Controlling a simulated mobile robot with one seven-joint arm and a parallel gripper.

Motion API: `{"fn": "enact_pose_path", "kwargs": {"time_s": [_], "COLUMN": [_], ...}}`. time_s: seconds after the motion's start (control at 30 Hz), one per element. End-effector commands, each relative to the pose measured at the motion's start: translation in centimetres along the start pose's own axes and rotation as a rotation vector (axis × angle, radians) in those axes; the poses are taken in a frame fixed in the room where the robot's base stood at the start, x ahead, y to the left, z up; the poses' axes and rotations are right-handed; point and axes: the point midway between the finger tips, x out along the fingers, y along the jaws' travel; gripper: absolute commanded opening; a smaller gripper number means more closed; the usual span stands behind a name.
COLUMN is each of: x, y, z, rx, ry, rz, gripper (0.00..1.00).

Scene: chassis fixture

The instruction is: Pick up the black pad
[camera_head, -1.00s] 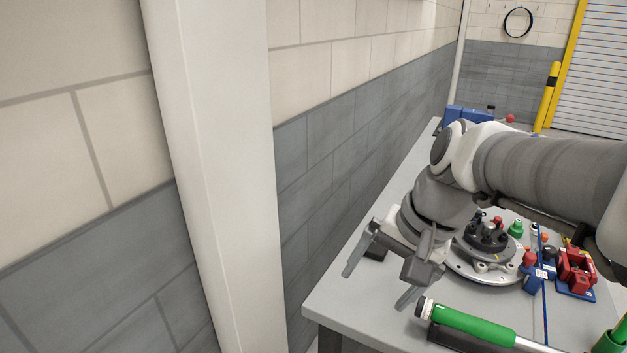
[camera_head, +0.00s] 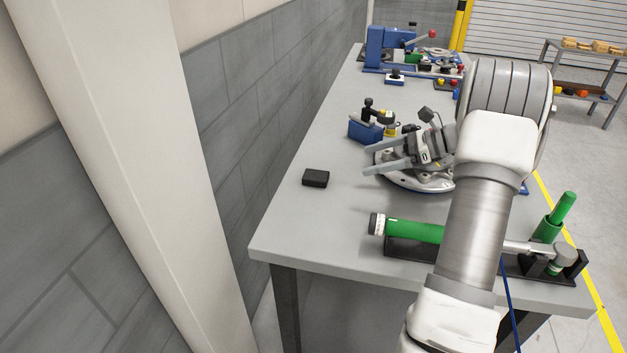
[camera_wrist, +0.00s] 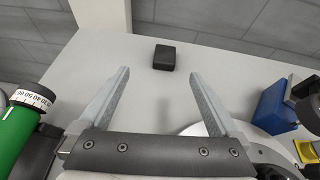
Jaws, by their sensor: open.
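The black pad (camera_head: 316,178) is a small dark block lying flat on the grey table near its left edge. In the wrist view the black pad (camera_wrist: 164,57) lies beyond the fingertips, roughly centred between them. My gripper (camera_head: 364,162) is open and empty, to the right of the pad in the head view, with its fingers pointing left towards it. In the wrist view both fingers of my gripper (camera_wrist: 158,72) are spread wide with bare table between them. The pad is apart from both fingers and fully visible.
A round grey fixture (camera_head: 408,183) sits beneath my gripper. A green cylindrical tool (camera_head: 415,232) lies in a black holder at the front. A blue block (camera_head: 365,130) stands behind the pad. The table (camera_head: 290,222) is clear around the pad; a wall runs along its left.

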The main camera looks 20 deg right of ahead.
Motion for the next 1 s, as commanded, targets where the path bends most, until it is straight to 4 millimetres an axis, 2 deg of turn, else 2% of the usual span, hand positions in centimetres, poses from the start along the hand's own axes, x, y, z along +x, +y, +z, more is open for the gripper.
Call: {"fn": "enact_pose_path", "kwargs": {"time_s": [0.03, 0.17, 0.27, 0.5, 0.7, 1.0], "x": [-0.3, -0.3, 1.0, 6.4, 10.1, 12.0], "y": [-0.4, -1.0, -1.1, -1.1, -1.2, -1.3], "z": [-1.0, -1.8, -1.8, -1.7, -1.5, -1.4], "rx": [0.023, 0.049, 0.053, 0.052, 0.051, 0.051], "ry": [-0.016, -0.04, -0.044, -0.041, -0.04, -0.04], "rz": [-0.011, -0.026, -0.026, -0.024, -0.025, -0.027], "gripper": [0.97, 0.97, 0.97, 0.97, 0.97, 0.97]}}
